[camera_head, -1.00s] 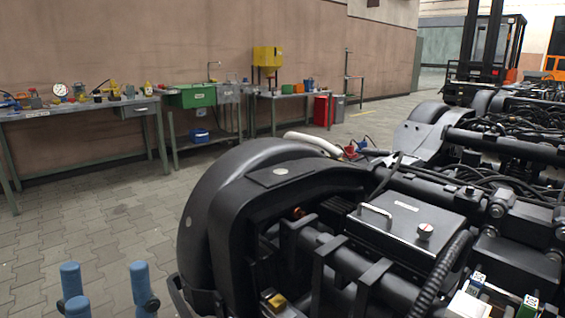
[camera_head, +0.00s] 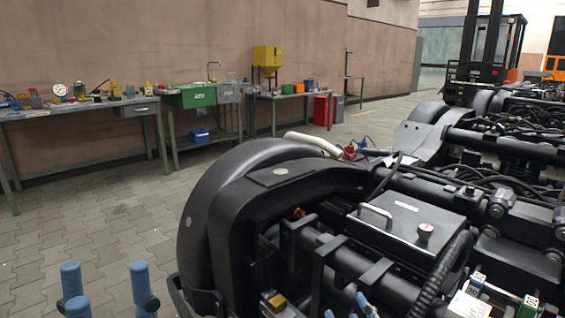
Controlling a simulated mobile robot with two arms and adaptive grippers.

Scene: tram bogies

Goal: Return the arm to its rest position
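My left gripper (camera_head: 106,285) shows at the bottom left corner. Its blue fingers point up and stand well apart, with only grey floor seen between them. It is open and empty, to the left of the black bogie (camera_head: 235,190) and apart from it in the picture. Of my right gripper (camera_head: 347,309), only blue fingertips show at the bottom edge, in front of the bogie's frame. The rest of it is below the picture, so I cannot tell how far it is open or whether it touches anything. The arms behind both grippers are hidden.
The bogie fills the right foreground, with a black box (camera_head: 405,222) with a handle on top. A forklift (camera_head: 485,60) stands at the back right. The paved floor (camera_head: 95,220) at left is clear.

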